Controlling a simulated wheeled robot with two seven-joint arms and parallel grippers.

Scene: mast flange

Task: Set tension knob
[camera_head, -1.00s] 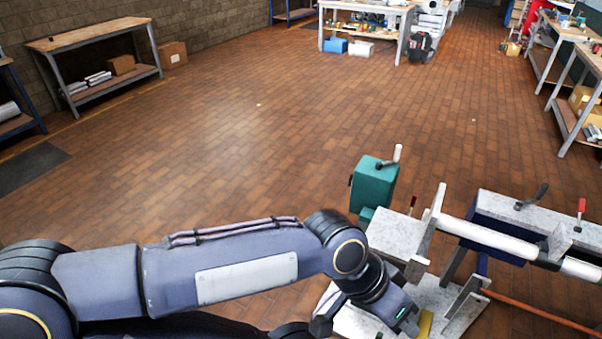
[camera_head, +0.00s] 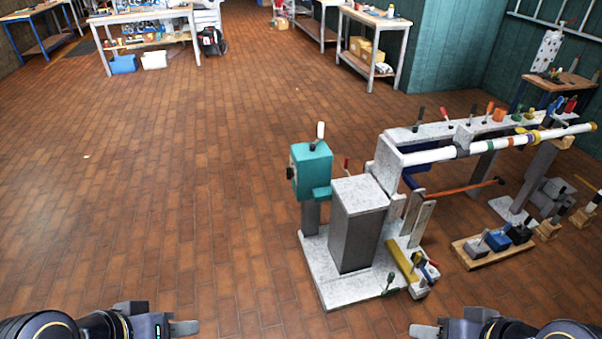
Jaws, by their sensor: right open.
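The machine (camera_head: 357,225) with a grey-white speckled frame stands right of centre. I cannot tell which of its handles is the tension knob. A teal box (camera_head: 311,170) on its left end has an upright white-tipped lever (camera_head: 320,131); a small red-tipped lever (camera_head: 346,164) stands beside it. More small levers (camera_head: 417,260) sit low at the front of the base. My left gripper (camera_head: 186,328) is at the bottom edge, left of the machine and apart from it; its opening cannot be made out. My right gripper (camera_head: 425,331) is at the bottom edge, open, in front of the base and empty.
A long white tube with coloured bands (camera_head: 475,148) runs right from the machine. A wooden board with small blocks (camera_head: 493,246) lies on the floor to the right. Workbenches (camera_head: 150,17) stand far back. The brick floor at left is clear.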

